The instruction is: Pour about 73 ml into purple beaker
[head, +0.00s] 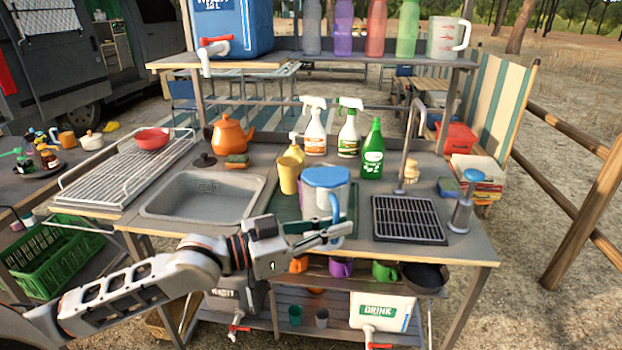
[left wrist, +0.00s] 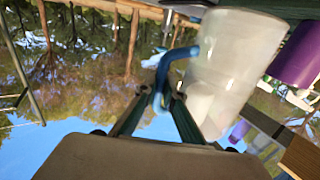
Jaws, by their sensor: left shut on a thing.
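A clear pitcher (head: 322,204) with a blue lid and blue handle is at the front middle of the counter, about upright; I cannot tell whether it touches the surface. My left gripper (head: 338,231) is shut on the pitcher's handle. In the left wrist view the fingers (left wrist: 158,108) close around the blue handle (left wrist: 172,65), and the pitcher body (left wrist: 228,65) fills the upper right. A purple beaker (left wrist: 298,52) stands close beside the pitcher in that view. In the head view it is mostly hidden behind the pitcher and a yellow cup (head: 289,176). My right gripper is not in view.
A sink (head: 203,195) is left of the pitcher and a black drain grid (head: 407,220) right of it. Spray bottles (head: 314,128) and a green soap bottle (head: 373,150) stand behind. A tall faucet (head: 408,135) rises at the right. Mugs hang below the counter's front edge.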

